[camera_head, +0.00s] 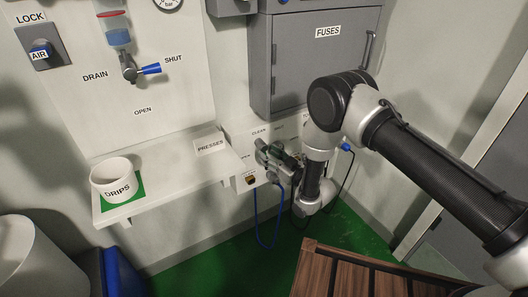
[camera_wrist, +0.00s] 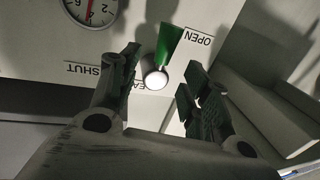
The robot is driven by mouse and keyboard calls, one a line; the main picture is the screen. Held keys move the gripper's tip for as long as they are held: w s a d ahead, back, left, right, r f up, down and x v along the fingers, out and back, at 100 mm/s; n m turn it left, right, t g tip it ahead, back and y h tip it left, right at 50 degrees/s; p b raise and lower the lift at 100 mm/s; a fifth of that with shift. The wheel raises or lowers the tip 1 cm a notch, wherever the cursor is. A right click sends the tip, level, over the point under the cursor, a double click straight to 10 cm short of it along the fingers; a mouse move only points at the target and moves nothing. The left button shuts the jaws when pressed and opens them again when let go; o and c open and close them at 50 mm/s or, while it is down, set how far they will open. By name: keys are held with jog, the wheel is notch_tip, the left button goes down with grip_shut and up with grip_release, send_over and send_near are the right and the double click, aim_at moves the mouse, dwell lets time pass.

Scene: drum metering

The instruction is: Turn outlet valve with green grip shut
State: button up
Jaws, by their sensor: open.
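The outlet valve shows in the wrist view as a green grip (camera_wrist: 169,42) with a round white pivot end (camera_wrist: 156,78). The grip slants up and to the right, its far end beside the upside-down OPEN label (camera_wrist: 199,38). The upside-down SHUT label (camera_wrist: 83,69) is to the left, partly behind a finger. My gripper (camera_wrist: 161,60) is open, one finger on each side of the valve, with visible gaps; I cannot tell the depth between them. In the head view my gripper (camera_head: 265,153) is at the wall panel and hides most of the valve.
A gauge (camera_wrist: 90,10) is at the upper left in the wrist view. In the head view, a white shelf (camera_head: 175,178) with a DRIPS cup (camera_head: 117,188) is left of my gripper. A FUSES cabinet (camera_head: 318,62) is above, and a blue hose (camera_head: 257,228) hangs below.

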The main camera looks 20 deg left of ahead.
aim_at(265, 152)
jog(key=shift+x, duration=1.85)
jog(key=shift+c, duration=0.5)
jog(key=c, duration=0.8)
